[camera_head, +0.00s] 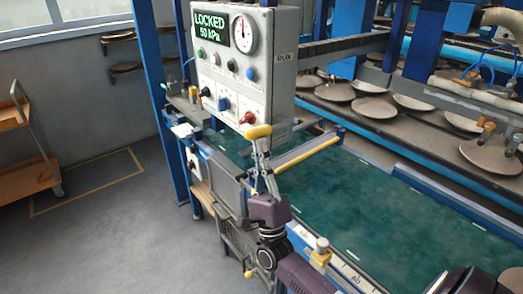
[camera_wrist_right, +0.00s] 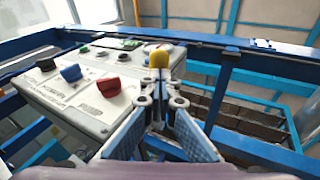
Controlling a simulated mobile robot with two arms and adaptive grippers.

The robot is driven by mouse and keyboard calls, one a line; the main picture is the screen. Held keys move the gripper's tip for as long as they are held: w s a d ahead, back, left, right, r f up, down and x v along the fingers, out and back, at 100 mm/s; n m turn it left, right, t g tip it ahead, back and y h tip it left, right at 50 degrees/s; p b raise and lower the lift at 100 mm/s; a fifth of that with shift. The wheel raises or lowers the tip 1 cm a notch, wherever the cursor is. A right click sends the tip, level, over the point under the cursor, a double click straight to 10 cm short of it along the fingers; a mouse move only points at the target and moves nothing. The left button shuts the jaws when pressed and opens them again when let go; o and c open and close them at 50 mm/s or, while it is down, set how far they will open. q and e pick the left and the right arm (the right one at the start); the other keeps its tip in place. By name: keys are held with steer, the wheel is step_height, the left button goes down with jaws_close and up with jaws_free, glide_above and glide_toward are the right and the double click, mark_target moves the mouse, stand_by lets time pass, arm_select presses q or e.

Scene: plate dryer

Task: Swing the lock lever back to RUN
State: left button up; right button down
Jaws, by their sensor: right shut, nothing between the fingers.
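The control box (camera_head: 233,60) has a green display (camera_head: 211,30) reading LOCKED, 50 kPa. A RUN label (camera_head: 285,57) is on its right side. The lever's yellow grip (camera_head: 258,131) shows below the box's lower right corner, and its yellow end (camera_wrist_right: 158,60) shows in the wrist view. My right gripper (camera_head: 261,152) is shut and empty, with its fingertips at the yellow grip. The wrist view shows the closed fingertips (camera_wrist_right: 158,88) just in front of the yellow end. I cannot tell whether they touch it. My left gripper is out of view.
A red knob (camera_head: 247,117) and a blue knob (camera_head: 223,103) sit on the panel near the gripper. A yellow bar (camera_head: 308,153) extends over the green bed (camera_head: 370,195). Plates (camera_head: 374,107) lie behind. An orange cart (camera_head: 25,150) stands left, with clear floor between.

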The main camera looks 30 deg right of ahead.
mark_target(261, 129)
step_height(261, 129, up, 6)
steer(key=m+g+h+p, duration=0.1)
steer(key=m+g+h, duration=0.2)
steer(key=m, duration=0.1)
steer(key=m+g+h+p, duration=0.1)
steer(key=m+g+h, duration=0.3)
steer(key=m+g+h+p, duration=0.1)
steer(key=m+g+h, duration=0.2)
steer(key=m, duration=0.2)
steer(key=shift+f+g+h+p, duration=0.25)
steer(key=shift+g+h+p, duration=0.05)
steer(key=shift+h+p, duration=0.1)
steer(key=d+r+m+g, duration=0.2)
steer(key=d+r, duration=0.4)
steer(key=d, duration=0.1)
steer(key=shift+w+r, duration=0.25)
steer(key=shift+r, duration=0.05)
steer(key=shift+r, duration=0.1)
steer(key=v, duration=1.2)
steer(key=shift+a, duration=0.15)
